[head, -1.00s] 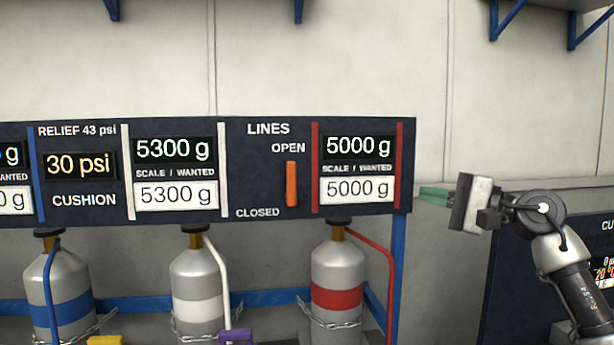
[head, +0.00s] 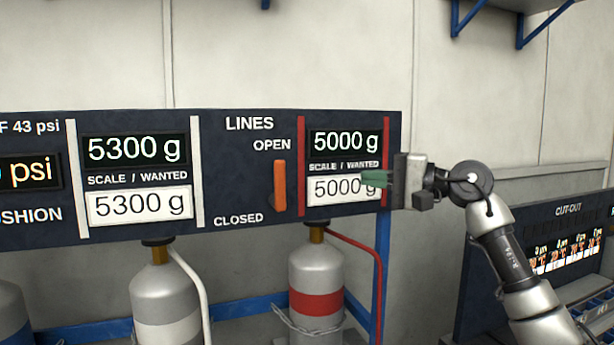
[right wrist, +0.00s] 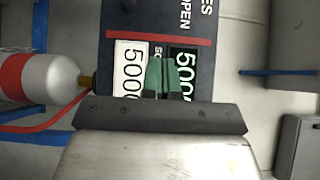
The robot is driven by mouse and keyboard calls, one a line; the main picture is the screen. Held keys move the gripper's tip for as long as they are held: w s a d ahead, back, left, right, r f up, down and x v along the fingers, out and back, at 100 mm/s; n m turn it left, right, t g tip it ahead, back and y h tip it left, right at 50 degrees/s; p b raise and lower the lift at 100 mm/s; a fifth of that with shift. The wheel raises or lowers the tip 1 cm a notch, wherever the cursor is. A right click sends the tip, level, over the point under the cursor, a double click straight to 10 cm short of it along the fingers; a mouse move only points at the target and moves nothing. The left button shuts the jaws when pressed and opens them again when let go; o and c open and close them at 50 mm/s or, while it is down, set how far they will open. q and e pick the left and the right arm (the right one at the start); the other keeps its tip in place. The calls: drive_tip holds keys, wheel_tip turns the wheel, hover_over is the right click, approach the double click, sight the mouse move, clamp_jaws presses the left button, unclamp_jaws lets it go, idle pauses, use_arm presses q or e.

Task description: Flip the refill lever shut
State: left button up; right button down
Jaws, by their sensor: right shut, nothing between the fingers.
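The orange lever (head: 280,186) stands upright on the dark panel (head: 240,190), between the words OPEN above and CLOSED below. It points up, toward OPEN. My right gripper (head: 374,178) has green fingertips pointing left. It is shut and empty, in front of the right edge of the 5000 g displays (head: 342,188), to the right of the lever and apart from it. In the right wrist view the shut green fingers (right wrist: 160,76) lie over the two 5000 displays, and the lever is not seen. My left gripper is not in view.
A grey cylinder with a red band (head: 316,290) stands below the panel, with a red hose (head: 362,262). A white-banded cylinder (head: 165,300) stands left of it. A second dark panel marked CUT-OUT (head: 560,240) is at right. Red strips (head: 302,165) border the 5000 g displays.

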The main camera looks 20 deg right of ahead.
sight(285, 174)
drive_tip(key=p+x, duration=0.2)
drive_tip(key=x, duration=0.2)
drive_tip(key=s+a+p+x, duration=0.1)
drive_tip(key=p+x, duration=0.1)
drive_tip(key=x, duration=0.3)
drive_tip(key=s+a+p+x, duration=0.1)
drive_tip(key=p+x, duration=0.1)
drive_tip(key=x, duration=0.2)
drive_tip(key=shift+a, duration=0.15)
drive_tip(key=shift+w, duration=0.1)
drive_tip(key=shift+a+r+n, duration=0.1)
drive_tip(key=shift+a+n, duration=0.05)
drive_tip(key=shift+n, duration=0.15)
